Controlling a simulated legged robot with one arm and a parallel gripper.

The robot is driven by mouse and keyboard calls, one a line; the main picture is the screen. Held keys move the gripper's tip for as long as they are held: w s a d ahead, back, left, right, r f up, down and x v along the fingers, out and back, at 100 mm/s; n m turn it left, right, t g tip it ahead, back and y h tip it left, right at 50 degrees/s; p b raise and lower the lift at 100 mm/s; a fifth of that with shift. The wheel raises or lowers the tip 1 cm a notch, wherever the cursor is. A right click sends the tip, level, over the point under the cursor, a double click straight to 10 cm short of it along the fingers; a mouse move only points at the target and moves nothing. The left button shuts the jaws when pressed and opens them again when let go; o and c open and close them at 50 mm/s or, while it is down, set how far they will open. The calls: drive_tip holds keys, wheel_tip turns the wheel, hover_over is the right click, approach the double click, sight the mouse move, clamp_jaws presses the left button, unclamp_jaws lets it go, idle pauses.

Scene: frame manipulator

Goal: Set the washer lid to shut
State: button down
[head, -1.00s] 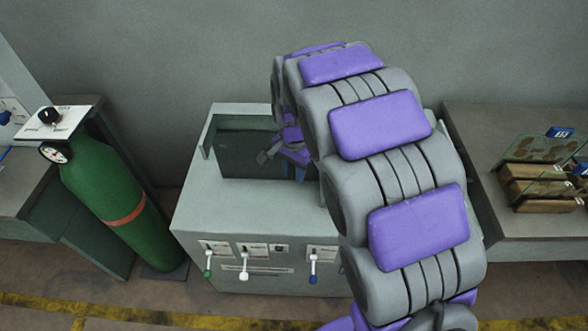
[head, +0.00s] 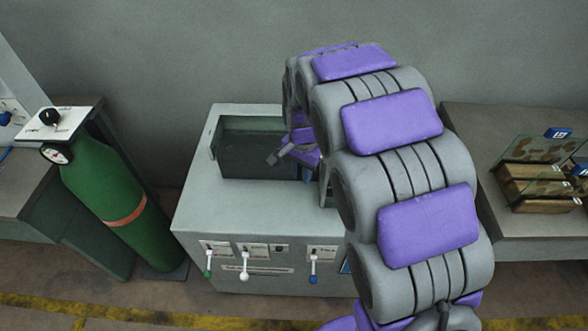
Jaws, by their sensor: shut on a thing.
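The washer (head: 255,228) is a grey cabinet against the wall, with a dark rectangular opening (head: 245,155) in its top. The left part of the opening is uncovered. A grey upright edge (head: 325,183) at the opening's right side looks like part of the washer lid; the rest is hidden behind my arm. My gripper (head: 281,154) is at the right part of the opening, partly hidden by my purple and grey arm. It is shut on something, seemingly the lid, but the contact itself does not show.
Small levers (head: 244,268) hang on the washer's front. A green gas cylinder (head: 103,185) leans at the left by a dark bench. At the right, a grey bench (head: 545,226) bears wooden blocks and glass panels (head: 535,180). The wall is close behind the washer.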

drive_tip(key=s+d+p, duration=0.1)
drive_tip(key=d+p, duration=0.4)
drive_tip(key=d, duration=2.7)
drive_tip(key=shift+p, duration=0.4)
drive_tip(key=shift+d+r, duration=0.1)
drive_tip(key=shift+d, duration=0.05)
drive_tip(key=c, duration=1.5)
unclamp_jaws()
drive_tip(key=o, duration=0.4)
drive_tip(key=shift+d, duration=0.3)
drive_tip(key=shift+o, duration=0.2)
wheel_tip(320, 180, up, 17)
drive_tip(key=p, duration=0.1)
drive_tip(key=shift+p, duration=0.35)
